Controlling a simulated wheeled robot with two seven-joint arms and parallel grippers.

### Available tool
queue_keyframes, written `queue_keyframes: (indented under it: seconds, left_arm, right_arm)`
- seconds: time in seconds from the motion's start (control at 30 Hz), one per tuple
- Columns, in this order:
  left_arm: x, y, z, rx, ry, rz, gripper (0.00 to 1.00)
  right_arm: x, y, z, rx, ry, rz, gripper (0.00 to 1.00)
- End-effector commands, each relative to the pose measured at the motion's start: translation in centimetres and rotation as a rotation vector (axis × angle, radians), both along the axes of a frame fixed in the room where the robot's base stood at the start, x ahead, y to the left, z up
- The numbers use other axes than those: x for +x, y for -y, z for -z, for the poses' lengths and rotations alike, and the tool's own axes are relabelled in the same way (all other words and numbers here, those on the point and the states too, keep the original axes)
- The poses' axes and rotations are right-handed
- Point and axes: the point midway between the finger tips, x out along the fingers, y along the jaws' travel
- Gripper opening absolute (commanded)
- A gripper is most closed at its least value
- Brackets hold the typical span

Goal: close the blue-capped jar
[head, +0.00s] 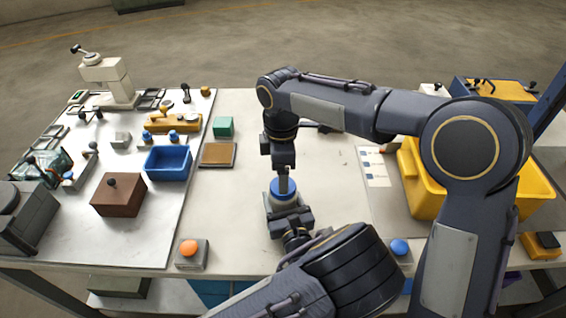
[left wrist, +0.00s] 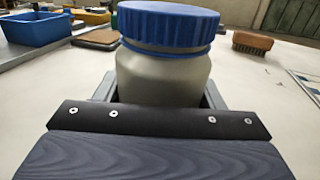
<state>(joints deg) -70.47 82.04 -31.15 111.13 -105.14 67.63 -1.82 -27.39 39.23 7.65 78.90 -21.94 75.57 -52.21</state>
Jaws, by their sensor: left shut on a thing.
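The blue-capped jar (head: 284,193) stands upright on the white bench in the middle of the head view. In the left wrist view, its grey body (left wrist: 165,78) sits between my left jaws and the ribbed blue cap (left wrist: 168,25) is on top, with a narrow band below its rim. My left gripper (head: 290,222) is shut on the jar body from the near side. My right gripper (head: 283,183) points straight down at the cap from above. Its fingertips look at or just over the cap top; contact and finger opening are unclear.
A blue bin (head: 168,163), brown block (head: 118,194) and brown-topped pad (head: 217,154) lie left. An orange button (head: 189,249) and blue button (head: 400,248) are at the front edge. A yellow crate (head: 425,195) stands right. A brush (left wrist: 252,43) lies behind the jar.

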Motion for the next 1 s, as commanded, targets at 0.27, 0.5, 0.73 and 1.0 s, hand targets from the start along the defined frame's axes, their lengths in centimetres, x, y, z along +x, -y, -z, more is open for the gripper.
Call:
queue_keyframes:
  seconds: [0.27,0.5,0.73,1.0]
  left_arm:
    - [0.0,0.0,0.0,0.000,0.000,0.000,0.00]
    - [0.0,0.0,0.0,0.000,0.000,0.000,0.00]
    - [0.0,0.0,0.0,0.000,0.000,0.000,0.00]
    - [0.0,0.0,0.0,0.000,0.000,0.000,0.00]
  right_arm:
    - [0.0,0.0,-1.9,0.008,-0.008,-0.497,0.75]
    - [0.2,0.3,-3.2,0.012,0.008,-0.704,0.75]
    - [0.2,0.3,-3.3,0.010,0.010,-0.715,0.75]
    - [0.2,0.3,-2.0,0.010,0.006,-0.713,0.75]
